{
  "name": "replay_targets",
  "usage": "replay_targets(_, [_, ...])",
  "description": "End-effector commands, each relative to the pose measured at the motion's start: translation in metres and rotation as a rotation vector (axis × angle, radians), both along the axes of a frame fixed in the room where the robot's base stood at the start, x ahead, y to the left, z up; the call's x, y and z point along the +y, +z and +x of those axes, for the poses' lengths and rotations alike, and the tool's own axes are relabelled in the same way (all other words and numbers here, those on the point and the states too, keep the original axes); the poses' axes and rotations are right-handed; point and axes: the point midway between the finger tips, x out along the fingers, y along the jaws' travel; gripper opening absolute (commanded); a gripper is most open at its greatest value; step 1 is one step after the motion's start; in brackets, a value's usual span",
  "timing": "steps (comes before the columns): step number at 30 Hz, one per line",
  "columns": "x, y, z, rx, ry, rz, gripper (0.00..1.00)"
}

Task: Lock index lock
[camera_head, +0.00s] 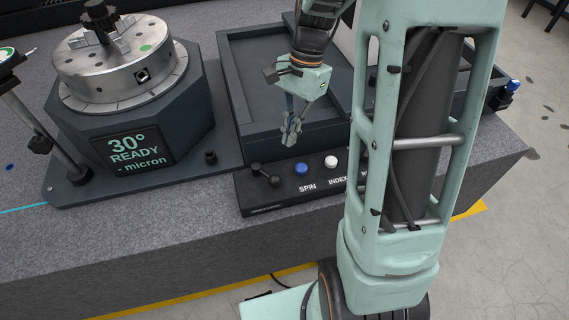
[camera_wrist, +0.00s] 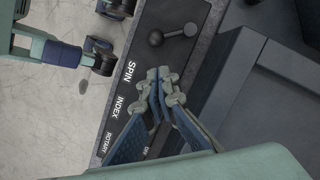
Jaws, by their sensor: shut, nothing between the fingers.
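A black control box (camera_head: 290,202) at the granite bed's front edge carries a blue button (camera_head: 301,168) by SPIN and a white button (camera_head: 331,161) by INDEX. A black ball-ended lever (camera_head: 266,175) sits on its left end; it also shows in the wrist view (camera_wrist: 172,35). No lock label is readable beside it. The rotary table (camera_head: 122,68) stands on a dark base whose display (camera_head: 137,151) reads "30° READY - micron". My gripper (camera_head: 291,142) is shut and empty, pointing down above the box near the buttons. In the wrist view it hides the buttons.
A dark tray (camera_head: 240,85) lies behind the control box. A small black knob (camera_head: 210,157) stands on the base plate between table and box. A post-mounted dial (camera_head: 10,58) is at the far left. My arm hides the box's right part.

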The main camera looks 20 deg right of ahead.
Motion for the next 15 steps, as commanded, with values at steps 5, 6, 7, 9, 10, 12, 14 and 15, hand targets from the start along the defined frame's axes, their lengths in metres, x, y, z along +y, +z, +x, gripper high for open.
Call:
replay_targets(5, [0.000, -0.004, -0.001, 0.001, 0.000, -0.001, 0.00])
replay_targets(6, [0.001, -0.008, -0.002, 0.002, 0.001, 0.000, 0.00])
replay_targets(7, [0.002, -0.011, -0.003, 0.003, 0.001, 0.000, 0.00])
replay_targets(9, [0.004, -0.022, -0.004, 0.003, 0.000, 0.000, 0.00])
replay_targets(10, [0.005, -0.027, -0.005, 0.004, 0.000, 0.000, 0.00])
replay_targets(12, [0.008, -0.041, -0.007, 0.005, 0.000, 0.000, 0.00])
replay_targets(14, [0.010, -0.051, -0.009, 0.004, 0.001, 0.000, 0.00])
replay_targets(15, [0.011, -0.059, -0.010, 0.004, 0.001, 0.000, 0.00])
